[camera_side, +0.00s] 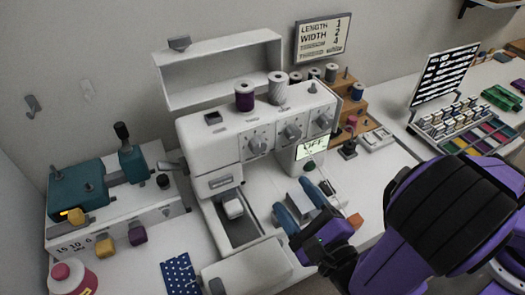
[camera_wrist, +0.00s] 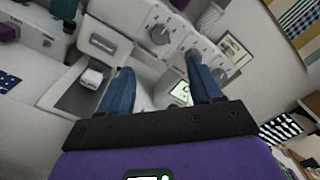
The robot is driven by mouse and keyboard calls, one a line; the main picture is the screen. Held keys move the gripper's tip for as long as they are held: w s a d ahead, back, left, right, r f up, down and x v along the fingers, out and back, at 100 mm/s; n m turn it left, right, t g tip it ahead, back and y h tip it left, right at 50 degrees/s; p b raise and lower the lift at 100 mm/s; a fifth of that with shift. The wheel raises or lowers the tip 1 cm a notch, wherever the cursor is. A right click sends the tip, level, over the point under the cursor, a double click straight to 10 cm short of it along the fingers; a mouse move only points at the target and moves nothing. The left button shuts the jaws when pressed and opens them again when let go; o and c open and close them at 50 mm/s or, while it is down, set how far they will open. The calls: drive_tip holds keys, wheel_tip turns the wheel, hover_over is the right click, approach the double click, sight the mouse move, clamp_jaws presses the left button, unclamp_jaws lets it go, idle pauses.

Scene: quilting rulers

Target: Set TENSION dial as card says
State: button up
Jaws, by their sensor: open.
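The white sewing machine (camera_side: 205,135) stands in the middle of the table. Its front carries three dials: a left dial (camera_side: 255,143), a middle dial (camera_side: 292,131) and a right dial (camera_side: 323,121). Their labels and settings are too small to read, so I cannot tell which is TENSION. The wall card (camera_side: 322,38) lists LENGTH, WIDTH, TENSION and THREAD; the TENSION line seems to read 4. My gripper (camera_side: 300,205) is open and empty, in front of and below the dials. In the wrist view, my blue fingers (camera_wrist: 159,62) stand apart, with a dial (camera_wrist: 160,34) beyond them.
A purple spool (camera_side: 244,97) and a pale spool (camera_side: 278,88) stand on top of the machine. A lit panel (camera_side: 312,147) is at its right side. A teal device (camera_side: 76,188) is at left. A wooden spool stand (camera_side: 352,106) and colored tray (camera_side: 470,138) are at right.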

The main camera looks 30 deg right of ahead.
sight(260, 149)
drive_tip(key=w, duration=1.4)
drive_tip(key=c, duration=1)
